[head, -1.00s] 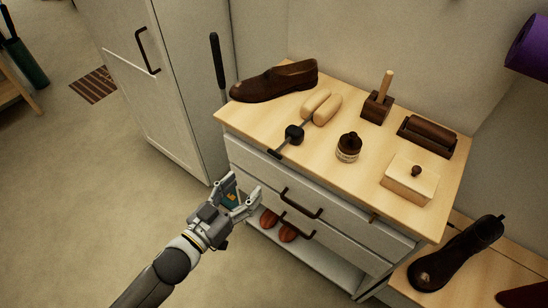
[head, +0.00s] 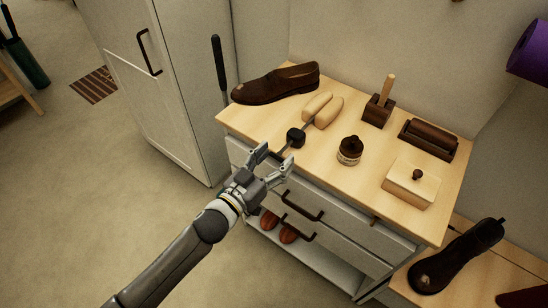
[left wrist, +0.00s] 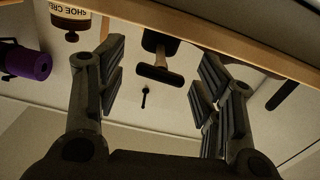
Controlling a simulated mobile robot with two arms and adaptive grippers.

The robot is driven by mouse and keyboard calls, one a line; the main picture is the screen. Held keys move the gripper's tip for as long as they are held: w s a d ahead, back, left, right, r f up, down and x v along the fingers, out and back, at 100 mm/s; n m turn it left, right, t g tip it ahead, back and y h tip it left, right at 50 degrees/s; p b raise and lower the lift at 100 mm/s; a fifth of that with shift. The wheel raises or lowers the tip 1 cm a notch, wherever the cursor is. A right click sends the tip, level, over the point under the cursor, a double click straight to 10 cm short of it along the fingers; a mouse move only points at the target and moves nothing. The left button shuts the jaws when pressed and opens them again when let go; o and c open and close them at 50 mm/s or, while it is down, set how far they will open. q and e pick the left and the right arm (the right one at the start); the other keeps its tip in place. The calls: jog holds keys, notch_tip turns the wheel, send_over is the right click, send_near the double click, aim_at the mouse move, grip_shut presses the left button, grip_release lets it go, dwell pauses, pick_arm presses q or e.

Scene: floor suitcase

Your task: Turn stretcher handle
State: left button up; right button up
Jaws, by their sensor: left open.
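The shoe stretcher has two pale wooden halves (head: 322,109) lying on the cabinet top, with a rod and a dark block (head: 296,136) toward the front edge. Its dark T-shaped handle (left wrist: 160,75) juts out at that edge and shows between my fingers in the left wrist view. In the head view the handle is partly hidden by my fingertips. My left gripper (head: 273,158) is open and empty, just in front of the cabinet's front edge, with its fingers on either side of the handle and apart from it. My right gripper is not in view.
Drawer handles (head: 301,205) jut from the front below my gripper. A tall white locker (head: 165,100) stands left.

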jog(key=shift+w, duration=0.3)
pick_arm(q)
jog(key=c, duration=1.1)
jog(key=shift+o, duration=0.2)
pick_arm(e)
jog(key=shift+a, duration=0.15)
pick_arm(q)
jog(key=shift+m, duration=0.4)
jog(key=m+p, duration=0.1)
jog(key=m, duration=0.1)
jog(key=shift+m, duration=0.4)
jog(key=m, duration=0.4)
jog(key=shift+m, duration=0.3)
jog(key=m, duration=0.4)
jog(key=shift+p, duration=0.3)
jog(key=m, duration=0.4)
jog(key=shift+m, duration=0.3)
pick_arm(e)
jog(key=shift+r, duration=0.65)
